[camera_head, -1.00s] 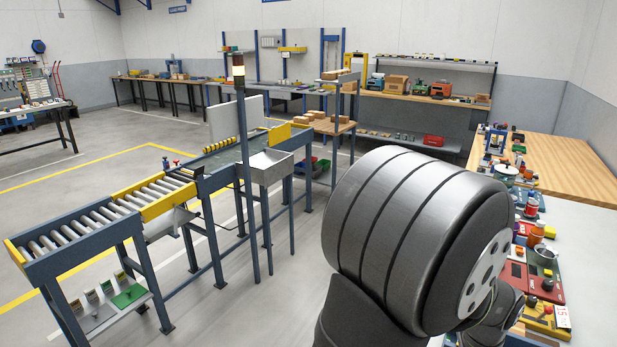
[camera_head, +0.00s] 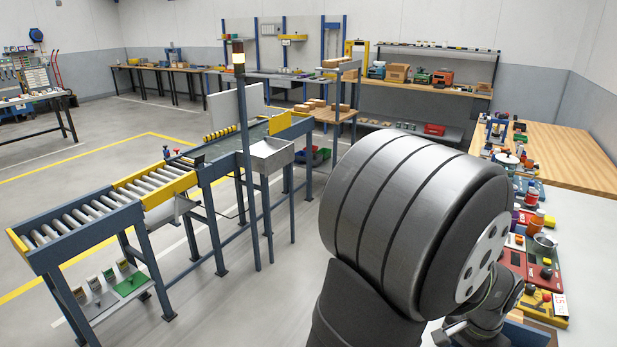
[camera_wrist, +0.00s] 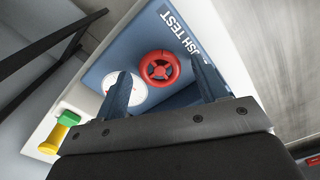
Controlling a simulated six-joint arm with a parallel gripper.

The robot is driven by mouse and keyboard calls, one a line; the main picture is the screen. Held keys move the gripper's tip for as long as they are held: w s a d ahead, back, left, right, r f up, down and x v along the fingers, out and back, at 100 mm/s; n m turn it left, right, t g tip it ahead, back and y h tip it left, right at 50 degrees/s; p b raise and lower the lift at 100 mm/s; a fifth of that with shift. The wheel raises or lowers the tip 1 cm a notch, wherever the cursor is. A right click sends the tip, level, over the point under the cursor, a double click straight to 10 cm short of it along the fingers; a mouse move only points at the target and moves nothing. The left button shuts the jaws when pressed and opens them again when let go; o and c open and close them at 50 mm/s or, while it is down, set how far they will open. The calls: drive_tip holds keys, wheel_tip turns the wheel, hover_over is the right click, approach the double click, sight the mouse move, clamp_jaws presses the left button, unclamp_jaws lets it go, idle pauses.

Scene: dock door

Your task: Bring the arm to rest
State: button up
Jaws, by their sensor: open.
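My arm shows large in the camera_head view, a thick grey rounded link at the lower right; my gripper is not visible there. In the camera_wrist view my gripper (camera_wrist: 162,92) shows with its two dark fingers apart and nothing between them. Beyond the fingers is a blue panel (camera_wrist: 186,38) with part of a printed label ending in "TEST". A red round handwheel (camera_wrist: 160,68) and a white round dial (camera_wrist: 124,88) sit on it. The left finger overlaps the dial in the picture. I cannot tell the distance to the panel.
A green and yellow part (camera_wrist: 62,131) lies on the pale edge at left in the camera_wrist view. In the camera_head view a roller conveyor (camera_head: 80,215) stands at left. A wooden bench (camera_head: 560,160) and crowded devices are at right. Grey floor (camera_head: 240,305) lies open between.

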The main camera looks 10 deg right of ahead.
wheel_tip(320, 180, up, 5)
drive_tip(key=shift+r, duration=0.3)
idle(1.3)
drive_tip(key=shift+w+a, duration=0.1)
drive_tip(key=w+a+r+n+t+h, duration=0.1)
drive_tip(key=a+r+n, duration=0.2)
drive_tip(key=a, duration=0.9)
drive_tip(key=w+a+r+n+t+h, duration=0.1)
drive_tip(key=w+a+r+n+t, duration=0.15)
drive_tip(key=a, duration=0.95)
drive_tip(key=s+a+f+n+t, duration=0.1)
drive_tip(key=s+a+f+n, duration=0.2)
drive_tip(key=a, duration=0.6)
drive_tip(key=shift+s+f+n, duration=0.35)
drive_tip(key=shift+s+n, duration=0.2)
drive_tip(key=shift+s, duration=0.1)
drive_tip(key=shift+t, duration=0.25)
